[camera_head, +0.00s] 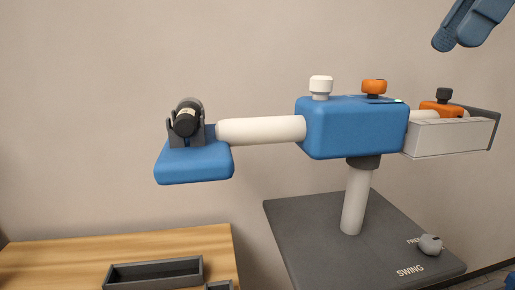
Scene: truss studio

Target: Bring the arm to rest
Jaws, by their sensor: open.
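My gripper (457,42) shows at the top right edge, with blue fingers pointing down and to the left. It is open, and nothing shows between its fingers. In this view it is above the right end of the swing apparatus. The rest of my arm is out of view.
The apparatus has a blue housing (352,128) on a white post (357,200) and grey base (320,225) marked SWING. A white tube (262,130) carries a blue platform (194,162) with a black cylinder (186,118). A grey tray (155,272) sits on a wooden table (60,255).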

